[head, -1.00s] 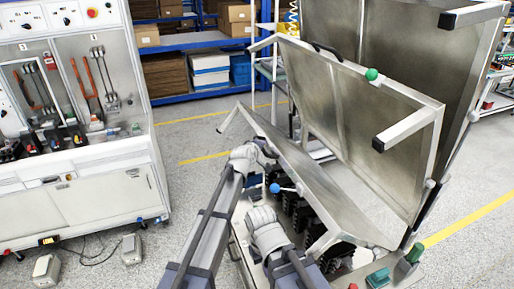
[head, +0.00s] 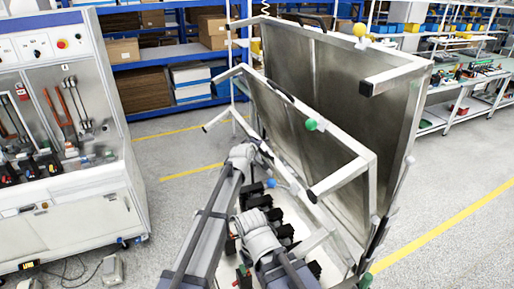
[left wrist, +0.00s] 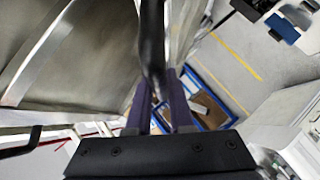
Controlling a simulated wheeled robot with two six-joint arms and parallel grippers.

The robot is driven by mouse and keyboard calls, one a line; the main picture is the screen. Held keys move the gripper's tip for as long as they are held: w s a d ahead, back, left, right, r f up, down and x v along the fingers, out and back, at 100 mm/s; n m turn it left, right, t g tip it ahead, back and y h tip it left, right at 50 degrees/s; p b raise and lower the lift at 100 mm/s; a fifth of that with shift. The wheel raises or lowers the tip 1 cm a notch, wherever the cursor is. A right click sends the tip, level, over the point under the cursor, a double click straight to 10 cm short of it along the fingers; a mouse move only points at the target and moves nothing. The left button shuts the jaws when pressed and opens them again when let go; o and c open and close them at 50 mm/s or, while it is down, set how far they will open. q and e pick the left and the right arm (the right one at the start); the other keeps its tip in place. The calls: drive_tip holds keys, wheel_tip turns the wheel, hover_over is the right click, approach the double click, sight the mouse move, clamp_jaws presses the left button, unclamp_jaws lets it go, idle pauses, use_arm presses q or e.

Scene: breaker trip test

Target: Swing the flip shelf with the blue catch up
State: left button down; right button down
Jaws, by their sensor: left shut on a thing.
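The flip shelf with the blue catch (head: 271,183) is the nearest of several metal shelves in the head view. It stands steeply tilted, seen nearly edge-on, close to the shelf with the green catch (head: 311,124). My left gripper (head: 262,152) is at this front shelf's upper left part, small and partly hidden by its own arm. In the left wrist view my left gripper (left wrist: 160,112) has its two dark fingers closed around a black handle (left wrist: 152,45), beside a metal panel. My right gripper is not in view.
A tall shelf with a yellow catch (head: 359,29) stands behind, its frame arm jutting forward. Black breakers (head: 257,197) sit below the front shelf. A grey cabinet (head: 70,215) stands at left.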

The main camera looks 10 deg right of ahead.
use_arm(q)
drive_tip(key=shift+w+d+r, duration=0.2)
drive_tip(key=shift+w+r, duration=0.05)
drive_tip(key=shift+r, duration=0.05)
drive_tip(key=c, duration=1.2)
unclamp_jaws()
drive_tip(key=shift+d, duration=0.1)
drive_tip(key=shift+c, duration=0.2)
drive_tip(key=shift+o, duration=0.8)
drive_tip(key=shift+r, duration=0.1)
drive_tip(key=shift+o, duration=1.3)
drive_tip(key=shift+d, duration=0.15)
drive_tip(key=shift+s, duration=0.15)
